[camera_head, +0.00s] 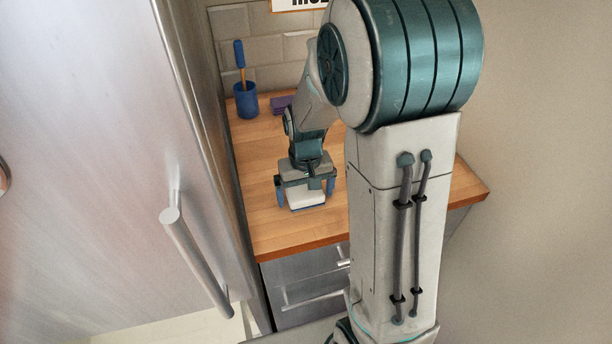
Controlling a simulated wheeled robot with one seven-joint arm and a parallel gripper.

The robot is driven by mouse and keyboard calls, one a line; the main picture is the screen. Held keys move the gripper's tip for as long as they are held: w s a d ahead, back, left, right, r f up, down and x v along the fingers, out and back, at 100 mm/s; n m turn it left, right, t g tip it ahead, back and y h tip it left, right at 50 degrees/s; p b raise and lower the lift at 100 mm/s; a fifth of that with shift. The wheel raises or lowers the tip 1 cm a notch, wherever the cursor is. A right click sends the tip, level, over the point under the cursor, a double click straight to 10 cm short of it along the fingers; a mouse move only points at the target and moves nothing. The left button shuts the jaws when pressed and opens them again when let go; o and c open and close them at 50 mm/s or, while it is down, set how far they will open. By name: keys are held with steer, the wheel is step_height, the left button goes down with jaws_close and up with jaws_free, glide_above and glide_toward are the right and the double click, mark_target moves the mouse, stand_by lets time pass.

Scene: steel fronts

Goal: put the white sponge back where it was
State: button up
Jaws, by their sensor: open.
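The white sponge (306,199) lies on the wooden counter (262,222), near its front edge. My gripper (306,191) is right over it, pointing down. Its two blue fingers stand open, one on each side of the sponge. I cannot tell whether the fingers touch the sponge. The top of the sponge is partly hidden by my gripper.
A blue cup (246,100) holding a blue-tipped brush (240,58) stands at the back left of the counter. A purple block (282,103) lies beside it, partly behind my arm. A tall steel front (110,130) with a bar handle (195,262) rises at left. Steel drawers (308,285) are below.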

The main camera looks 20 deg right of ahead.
mark_target(306, 192)
step_height(306, 192, up, 11)
steer(key=s+r+t, duration=0.2)
steer(key=s+t, duration=0.1)
steer(key=s, duration=1.1)
steer(key=shift+s+r, duration=0.15)
steer(key=shift+d, duration=0.15)
